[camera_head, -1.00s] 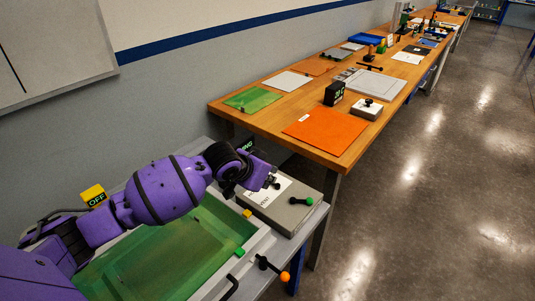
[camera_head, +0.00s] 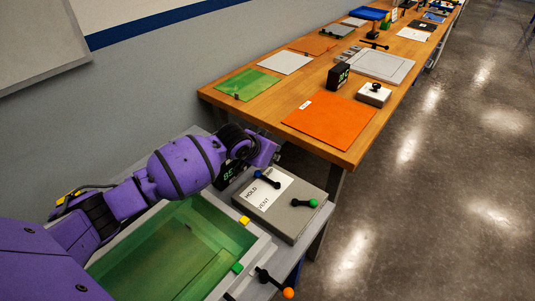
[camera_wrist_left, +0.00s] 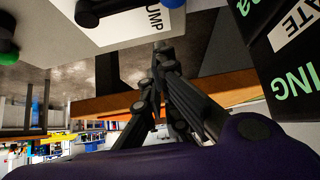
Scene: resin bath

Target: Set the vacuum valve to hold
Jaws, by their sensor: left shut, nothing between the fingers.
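The vacuum valve is a black lever with a blue end (camera_head: 258,174) on a grey box (camera_head: 296,220). Its pivot is at the right, and the blue end points up-left, at the top edge of a white label card (camera_head: 270,196) reading HOLD and VENT. In the left wrist view, the blue end (camera_wrist_left: 172,3) lies beside the letters UMP. My left gripper (camera_head: 276,155) is just beyond the box, apart from the lever; in its wrist view the fingers (camera_wrist_left: 160,48) are together and empty. My right gripper is out of view.
A second lever with a green end (camera_head: 313,203) sits on the same box. A black display with green text (camera_head: 229,174) stands beside my left wrist. A green bath (camera_head: 185,245) and an orange-tipped lever (camera_head: 288,293) are nearer. The wooden bench (camera_head: 350,155) lies beyond.

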